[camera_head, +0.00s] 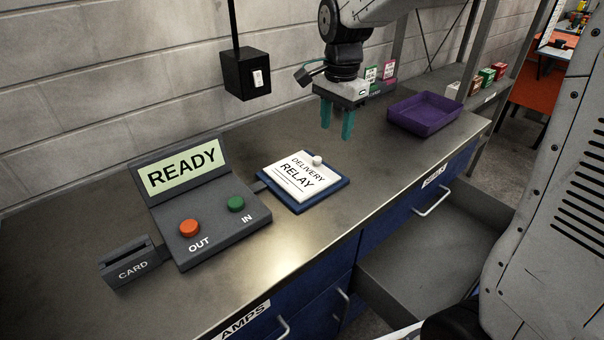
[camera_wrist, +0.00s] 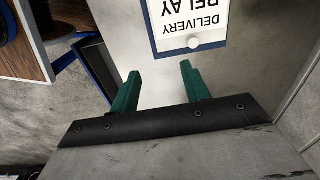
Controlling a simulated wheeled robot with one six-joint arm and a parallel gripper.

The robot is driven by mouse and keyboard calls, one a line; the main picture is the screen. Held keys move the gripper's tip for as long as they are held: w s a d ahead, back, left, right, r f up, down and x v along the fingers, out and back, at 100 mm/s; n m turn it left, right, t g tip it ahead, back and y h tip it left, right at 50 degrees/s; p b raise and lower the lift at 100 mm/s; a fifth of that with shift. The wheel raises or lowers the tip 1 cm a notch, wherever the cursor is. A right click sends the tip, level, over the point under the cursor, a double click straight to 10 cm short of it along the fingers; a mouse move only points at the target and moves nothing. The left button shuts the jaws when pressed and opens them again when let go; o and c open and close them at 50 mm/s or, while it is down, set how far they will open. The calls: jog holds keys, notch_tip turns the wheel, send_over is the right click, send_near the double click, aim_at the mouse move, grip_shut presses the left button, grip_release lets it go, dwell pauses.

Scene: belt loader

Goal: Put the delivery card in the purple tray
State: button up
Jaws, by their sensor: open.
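The delivery card (camera_head: 303,178) is white, reads "DELIVERY RELAY" and has a small pale knob near its upper edge. It lies on a blue-edged pad on the counter, right of the console. It also shows upside down at the top of the wrist view (camera_wrist: 192,22). The purple tray (camera_head: 424,114) stands on the counter at the right and looks empty. My gripper (camera_head: 337,133) has teal fingers pointing down, apart and empty, above the counter between the card and the tray. In the wrist view the fingers (camera_wrist: 158,88) are spread, with the card beyond them.
A console (camera_head: 200,208) with a "READY" screen, orange OUT and green IN buttons stands at the left. A card slot box (camera_head: 133,265) adjoins it. An open drawer (camera_head: 430,265) juts out below the counter. Small boxes stand behind my gripper.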

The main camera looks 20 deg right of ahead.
aim_at(316, 158)
jog(key=w+f+m, duration=0.1)
jog(key=w+f, duration=0.1)
jog(key=w+f+m, duration=0.1)
jog(key=w, duration=0.2)
jog(key=w+f+m, duration=0.1)
jog(key=w+f, duration=0.1)
jog(key=shift+w+a+f+m, duration=0.2)
jog(key=shift+a+f+m, duration=0.1)
jog(key=shift+a, duration=0.05)
jog(key=shift+w+f, duration=0.15)
jog(key=shift+f, duration=0.2)
jog(key=f, duration=0.7)
jog(key=shift+a+f, duration=0.2)
jog(key=shift+a, duration=0.2)
grip_shut()
